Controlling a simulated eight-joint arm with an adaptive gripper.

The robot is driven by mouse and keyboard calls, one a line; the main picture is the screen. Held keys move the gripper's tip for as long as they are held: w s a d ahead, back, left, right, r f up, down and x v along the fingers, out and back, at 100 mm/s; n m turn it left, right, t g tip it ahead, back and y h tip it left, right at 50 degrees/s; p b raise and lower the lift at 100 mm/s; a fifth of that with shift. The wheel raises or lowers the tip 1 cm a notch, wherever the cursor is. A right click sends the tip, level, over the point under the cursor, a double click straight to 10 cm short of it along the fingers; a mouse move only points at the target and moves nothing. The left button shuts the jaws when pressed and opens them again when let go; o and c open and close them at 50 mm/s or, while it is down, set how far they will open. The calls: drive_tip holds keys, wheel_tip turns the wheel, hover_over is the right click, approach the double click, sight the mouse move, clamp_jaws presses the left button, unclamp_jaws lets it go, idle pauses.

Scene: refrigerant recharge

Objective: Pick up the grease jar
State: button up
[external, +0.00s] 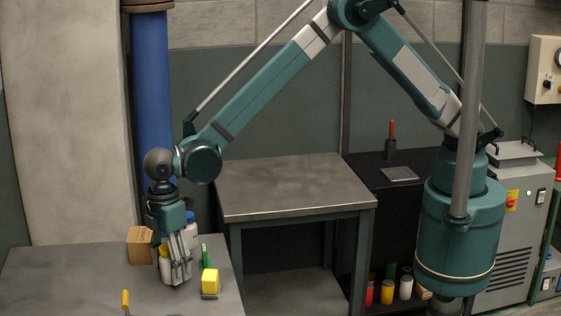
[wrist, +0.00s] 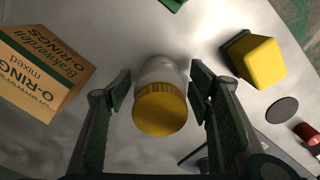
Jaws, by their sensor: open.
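The grease jar (wrist: 160,108) has a yellow lid and a pale, translucent body. In the wrist view it stands between the two fingers of my gripper (wrist: 160,95), with a gap visible on each side. My gripper is open and points down. In the external view my gripper (external: 178,272) is low over the left table, and its fingers partly hide the jar (external: 164,266).
A cardboard O-ring box (wrist: 45,70) is left of the jar. A yellow block-shaped object (wrist: 258,62) with a dark base is right of it. A dark disc (wrist: 282,110) and a red item (wrist: 308,134) lie further right. A bare metal table (external: 290,185) stands behind.

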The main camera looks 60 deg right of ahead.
drive_tip(key=c, duration=1.1)
drive_tip(key=shift+r, duration=5)
